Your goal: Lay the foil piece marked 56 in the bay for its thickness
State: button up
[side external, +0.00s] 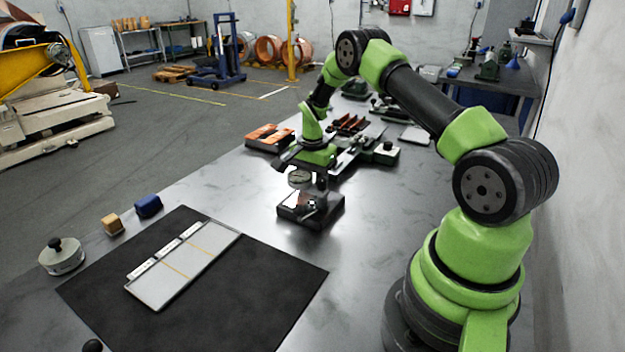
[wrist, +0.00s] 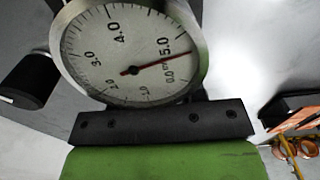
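My gripper (side external: 319,180) is low over the thickness gauge, pointing down. Its fingers are small and dark there, and I cannot tell whether they are open or shut. The gauge's round dial (side external: 299,178) is beside it, above a dark base (side external: 290,212). A small coppery patch (side external: 313,204) shows on the base; no marking is legible. In the wrist view the dial (wrist: 115,60) is large, its red needle pointing close to the 5.0 figure. The pale bay tray (side external: 158,291), with yellow dividers and white labels, lies on the black mat (side external: 240,301); its bays look empty.
An orange-topped box (side external: 268,137) and an orange-red rack (side external: 349,124) stand behind the gauge. A blue block (side external: 148,206), a tan block (side external: 112,224) and a round knobbed weight (side external: 62,257) are left of the mat. The bench between mat and gauge is clear.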

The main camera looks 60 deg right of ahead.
jog(key=shift+o, duration=1.4)
jog(key=c, duration=0.4)
jog(key=shift+r, duration=0.1)
jog(key=shift+d, duration=0.45)
jog(key=shift+d, duration=0.35)
jog(key=shift+d, duration=1.3)
jog(key=shift+d, duration=0.35)
jog(key=shift+d, duration=0.3)
jog(key=shift+r, duration=0.1)
